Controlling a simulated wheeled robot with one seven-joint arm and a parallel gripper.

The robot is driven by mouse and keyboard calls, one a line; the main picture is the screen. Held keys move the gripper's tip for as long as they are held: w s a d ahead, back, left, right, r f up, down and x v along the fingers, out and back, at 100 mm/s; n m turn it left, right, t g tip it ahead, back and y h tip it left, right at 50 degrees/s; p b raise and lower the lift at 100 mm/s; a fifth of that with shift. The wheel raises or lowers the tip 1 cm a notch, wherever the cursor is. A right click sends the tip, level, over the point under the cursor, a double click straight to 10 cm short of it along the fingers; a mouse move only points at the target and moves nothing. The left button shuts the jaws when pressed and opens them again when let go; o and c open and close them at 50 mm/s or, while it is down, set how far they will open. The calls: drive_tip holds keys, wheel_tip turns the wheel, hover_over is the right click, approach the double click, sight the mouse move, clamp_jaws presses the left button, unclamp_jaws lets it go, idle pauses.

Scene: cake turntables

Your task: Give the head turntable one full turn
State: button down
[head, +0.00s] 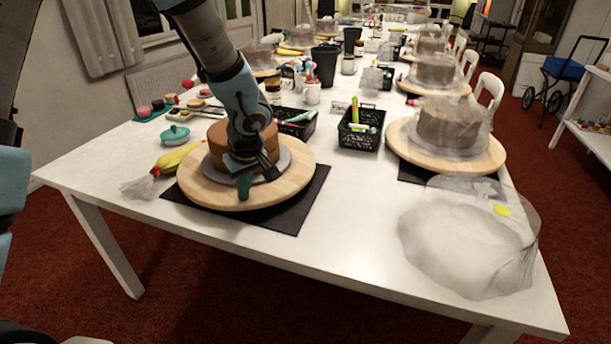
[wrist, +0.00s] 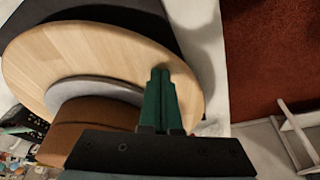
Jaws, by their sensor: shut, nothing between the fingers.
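The near turntable (head: 290,186) is a round light-wood disc on a dark mat at the near end of the white table. It bears a grey board (head: 284,163) with a brown cake (head: 217,137) on it. My gripper (head: 244,188) points down over the disc's near part, in front of the cake, and my arm hides part of the cake. In the wrist view the green fingers (wrist: 160,80) are together and empty, over the wood (wrist: 100,55) near its rim. I cannot tell whether the fingertips touch the wood.
A yellow piping bag (head: 175,160) lies left of the disc, close to it. Black baskets (head: 361,127) stand behind. A second turntable (head: 490,155) with a wrapped cake stands right, behind a clear plastic bag (head: 465,250). The table between is clear.

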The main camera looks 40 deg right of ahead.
sight(290, 183)
drive_tip(key=shift+s+d+b, duration=0.3)
drive_tip(key=shift+s+d, duration=0.1)
drive_tip(key=shift+d, duration=0.6)
drive_tip(key=shift+s+d+b, duration=0.3)
drive_tip(key=shift+s+d, duration=0.15)
drive_tip(key=shift+d, duration=0.5)
drive_tip(key=shift+s+d+b, duration=0.3)
drive_tip(key=shift+s+d, duration=0.1)
drive_tip(key=shift+d, duration=0.6)
drive_tip(key=d, duration=0.6)
drive_tip(key=shift+s+d+b, duration=0.1)
drive_tip(key=shift+b, duration=0.3)
drive_tip(key=shift+r+p, duration=0.8)
drive_tip(key=shift+r, duration=0.7)
drive_tip(key=shift+f, duration=0.1)
